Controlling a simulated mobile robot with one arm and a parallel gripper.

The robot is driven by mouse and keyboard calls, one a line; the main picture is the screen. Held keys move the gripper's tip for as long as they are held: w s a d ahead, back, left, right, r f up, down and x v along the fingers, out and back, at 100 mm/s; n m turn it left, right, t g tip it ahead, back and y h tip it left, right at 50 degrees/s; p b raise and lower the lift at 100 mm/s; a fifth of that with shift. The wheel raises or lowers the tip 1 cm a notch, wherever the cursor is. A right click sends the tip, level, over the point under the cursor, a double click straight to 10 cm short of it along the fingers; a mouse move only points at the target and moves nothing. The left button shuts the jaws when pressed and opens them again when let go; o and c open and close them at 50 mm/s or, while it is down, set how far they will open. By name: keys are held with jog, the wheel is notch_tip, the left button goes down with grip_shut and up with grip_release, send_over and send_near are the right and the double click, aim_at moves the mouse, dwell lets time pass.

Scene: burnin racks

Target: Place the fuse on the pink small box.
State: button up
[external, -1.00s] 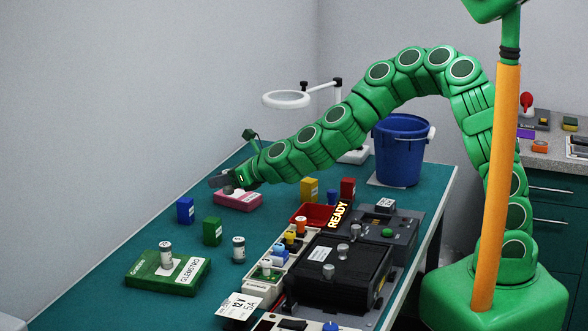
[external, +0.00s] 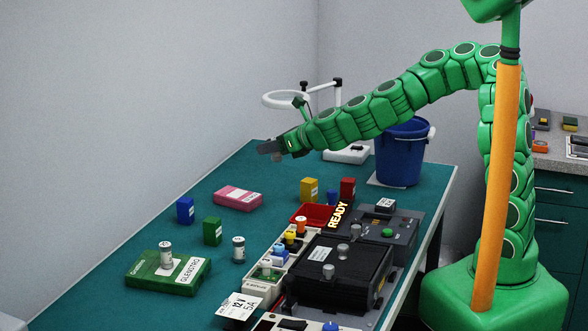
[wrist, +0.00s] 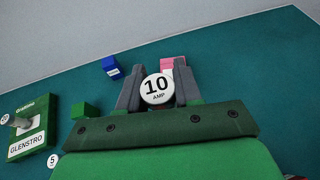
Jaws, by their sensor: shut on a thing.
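My gripper (external: 268,147) is shut on a fuse (wrist: 157,89), whose round white end reads "10 AMP" in the wrist view. In the external view the gripper is raised above the table, up and to the right of the pink small box (external: 238,197), clear of it. The fuse is hard to make out there. The pink box lies flat with a white label, and nothing shows on its top. In the wrist view the pink box (wrist: 169,63) is partly hidden behind the fuse and the right finger.
Blue (external: 185,210) and green (external: 212,231) small boxes stand left of the pink box. A green GLENSTRO box (external: 135,270) bears one cylinder; another (external: 238,249) stands beside it. A black unit (external: 325,285), a red tray (external: 312,212) and a lamp (external: 287,99) are nearby.

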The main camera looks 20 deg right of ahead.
jog(key=shift+d+r, duration=0.15)
jog(key=shift+d, duration=0.1)
send_over(233, 192)
jog(key=shift+s+a+f, duration=0.1)
jog(key=shift+s+f, duration=0.05)
jog(key=shift+f, duration=6.35)
jog(key=o, duration=1)
jog(key=shift+f, duration=0.1)
jog(key=shift+o, duration=0.2)
